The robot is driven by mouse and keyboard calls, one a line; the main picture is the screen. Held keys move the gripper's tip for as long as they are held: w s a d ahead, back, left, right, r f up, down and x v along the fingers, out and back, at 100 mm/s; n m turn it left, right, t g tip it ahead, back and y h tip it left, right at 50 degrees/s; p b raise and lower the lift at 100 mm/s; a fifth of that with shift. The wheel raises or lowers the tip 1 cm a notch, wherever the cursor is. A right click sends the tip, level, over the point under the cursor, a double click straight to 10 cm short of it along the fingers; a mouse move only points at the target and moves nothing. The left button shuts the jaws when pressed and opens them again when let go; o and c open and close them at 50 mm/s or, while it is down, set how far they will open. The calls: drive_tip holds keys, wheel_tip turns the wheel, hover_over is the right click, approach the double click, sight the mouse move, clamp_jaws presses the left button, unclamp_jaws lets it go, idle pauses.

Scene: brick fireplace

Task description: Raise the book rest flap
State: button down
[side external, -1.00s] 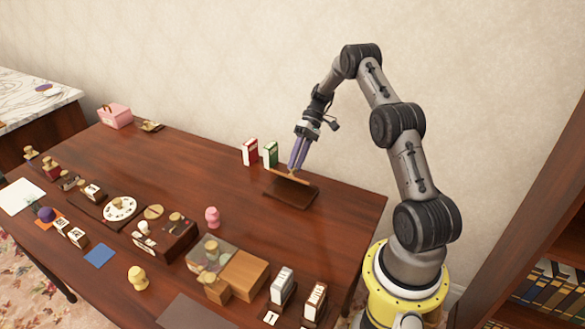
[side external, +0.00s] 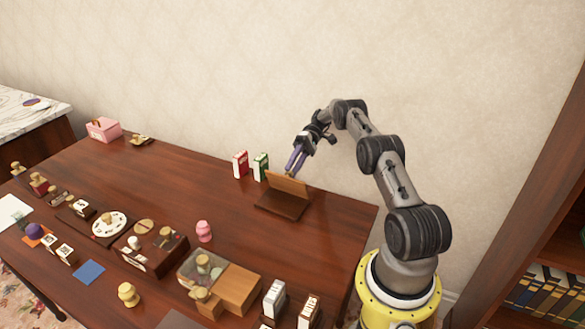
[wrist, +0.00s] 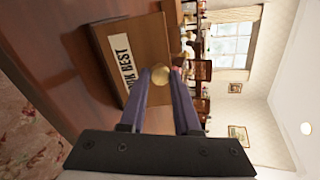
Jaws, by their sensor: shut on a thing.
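The book rest has a dark brown base (side external: 280,207) lying on the table near its right end, and a lighter wooden flap (side external: 289,184) that stands up steeply from it. In the wrist view the flap (wrist: 150,42) fills the upper middle, beside a pale label (wrist: 121,62) with dark letters, partly cut off. A round brass knob (wrist: 178,76) sits at the flap's edge between my fingertips. My gripper (side external: 290,173), with purple fingers, is at the flap's upper edge, shut on the knob. In the side view the fingers hide the knob.
A red-and-white box (side external: 240,165) and a green-and-white box (side external: 260,167) stand just behind the book rest, to its left. A pink figure (side external: 204,231) and a wooden box with a clear cover (side external: 238,288) are nearer the front. Bare tabletop lies right of the rest.

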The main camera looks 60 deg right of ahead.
drive_tip(key=c, duration=0.6)
unclamp_jaws()
drive_tip(key=shift+r, duration=0.1)
drive_tip(key=s+a+r, duration=0.2)
drive_tip(key=s+r, duration=0.1)
drive_tip(key=r, duration=0.1)
drive_tip(key=s+a+r, duration=0.3)
drive_tip(key=s+r, duration=0.1)
drive_tip(key=s+a+r, duration=0.3)
drive_tip(key=s+r, duration=0.1)
drive_tip(key=shift+s+a+r, duration=0.1)
drive_tip(key=shift+a+r, duration=0.15)
drive_tip(key=shift+r, duration=0.15)
